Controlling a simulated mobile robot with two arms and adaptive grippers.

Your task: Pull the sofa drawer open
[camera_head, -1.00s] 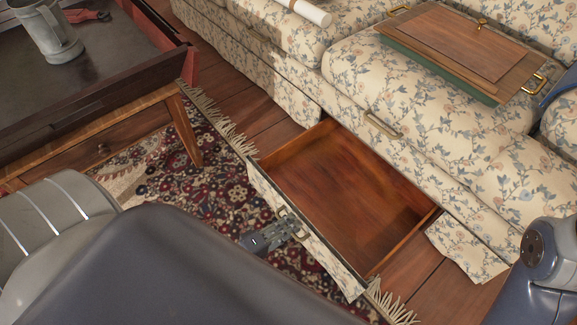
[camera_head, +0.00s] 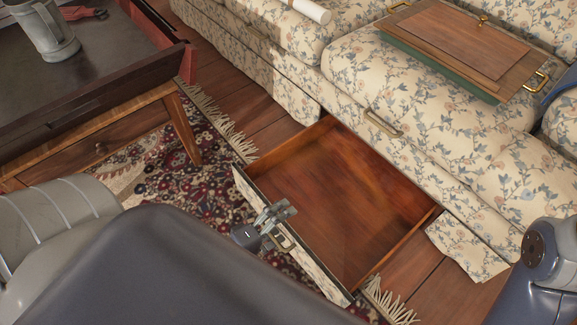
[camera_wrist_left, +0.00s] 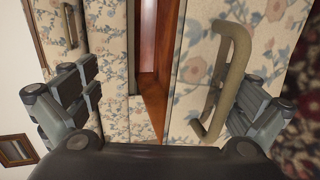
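The sofa drawer (camera_head: 345,205) stands well out from under the floral sofa, its wooden inside empty. Its floral front panel (camera_head: 310,268) faces my side and also shows in the left wrist view (camera_wrist_left: 188,105). The drawer handle (camera_wrist_left: 222,80) is a brass-coloured bar on that panel. My left gripper (camera_head: 272,218) is at the drawer front, by the handle. In the left wrist view my left gripper (camera_wrist_left: 165,105) has its fingers wide apart, with the handle between them, nearer the right finger. I cannot tell whether that finger touches it. My right gripper is out of view.
The sofa (camera_head: 430,110) carries a wooden board-like tray (camera_head: 455,40) and a white roll (camera_head: 312,10). A dark-topped table (camera_head: 95,95) with a metal mug (camera_head: 45,32) stands at the left. A patterned rug (camera_head: 215,165) lies under the drawer front.

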